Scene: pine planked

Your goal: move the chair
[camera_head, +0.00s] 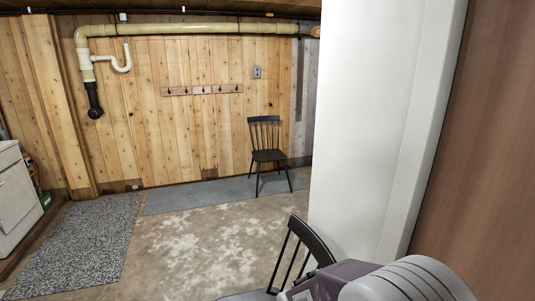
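A dark spindle-back chair (267,155) stands upright near the plank wall at the back, on or beside a grey mat. A second dark chair (310,240) is close by at the bottom, right of centre. Only part of its curved back and spindles shows. A purple and grey object at the bottom right hides the rest of it. I cannot tell which of the two chairs the task names. Neither of my grippers is in view.
A white pillar (365,130) and a brown panel (480,150) block the right side. A speckled rug (80,245) and a white cabinet (15,195) are at left. The concrete floor (195,245) in the middle is clear.

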